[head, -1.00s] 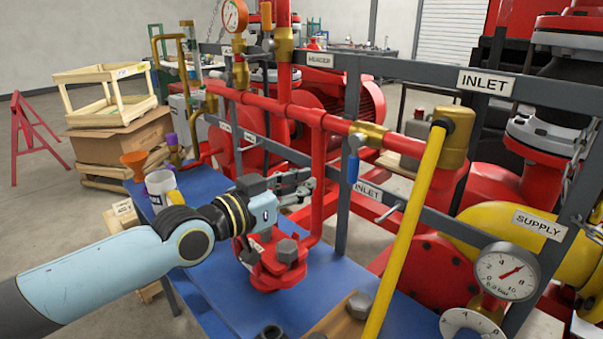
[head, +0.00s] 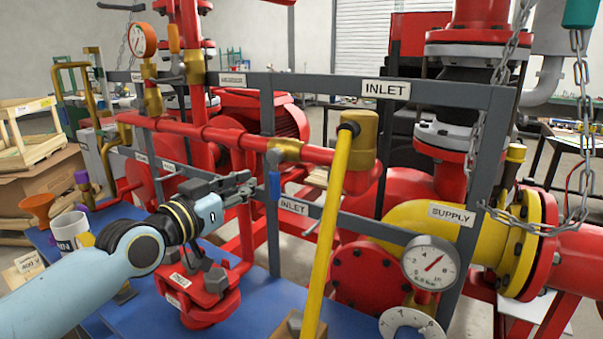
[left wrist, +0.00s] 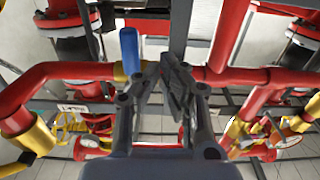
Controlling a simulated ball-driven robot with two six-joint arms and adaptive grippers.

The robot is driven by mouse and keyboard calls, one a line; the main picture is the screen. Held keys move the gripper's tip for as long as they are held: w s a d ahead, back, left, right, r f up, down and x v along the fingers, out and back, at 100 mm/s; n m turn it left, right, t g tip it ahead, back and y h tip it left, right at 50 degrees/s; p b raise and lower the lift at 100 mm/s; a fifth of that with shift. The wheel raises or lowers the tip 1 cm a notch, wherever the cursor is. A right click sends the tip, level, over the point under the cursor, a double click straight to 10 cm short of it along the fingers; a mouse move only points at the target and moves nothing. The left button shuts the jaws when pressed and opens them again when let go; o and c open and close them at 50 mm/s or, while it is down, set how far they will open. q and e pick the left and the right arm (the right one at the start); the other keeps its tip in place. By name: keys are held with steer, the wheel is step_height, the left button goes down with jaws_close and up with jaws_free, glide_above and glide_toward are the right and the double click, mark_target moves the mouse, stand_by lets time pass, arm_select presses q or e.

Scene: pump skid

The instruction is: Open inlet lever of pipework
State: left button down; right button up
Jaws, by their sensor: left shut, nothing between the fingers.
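The inlet lever appears to be the blue handle (head: 275,186) that hangs down from a brass valve (head: 284,150) on the red pipe, beside a small INLET plate (head: 293,207). In the left wrist view the blue handle (left wrist: 129,50) stands just left of the fingertips. My left gripper (head: 248,187) is shut and empty, close to the left of the handle in the head view; whether it touches is unclear. Its fingers (left wrist: 160,75) converge in the left wrist view. My right gripper is not in view.
A long yellow bar (head: 330,220) slants down from a brass fitting (head: 361,135), right of the handle. A red pump-like body (head: 205,295) stands under my left arm on the blue table (head: 260,318). A pressure gauge (head: 430,263) stands at right.

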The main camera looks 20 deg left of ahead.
mark_target(273, 199)
arm_select(q)
steer(key=w+d+b, duration=0.1)
steer(key=w, duration=0.1)
steer(key=w+d+f+b, duration=0.1)
steer(key=w+d, duration=0.1)
steer(key=shift+d, duration=0.3)
steer(key=shift+d+r+p, duration=1.3)
steer(key=shift+d+r, duration=0.15)
steer(key=shift+d, duration=1.3)
steer(key=s+a+f, duration=0.1)
steer(key=s, duration=0.8)
steer(key=shift+s+a+f, duration=0.2)
steer(key=shift+s+f, duration=0.1)
steer(key=shift+s, duration=0.05)
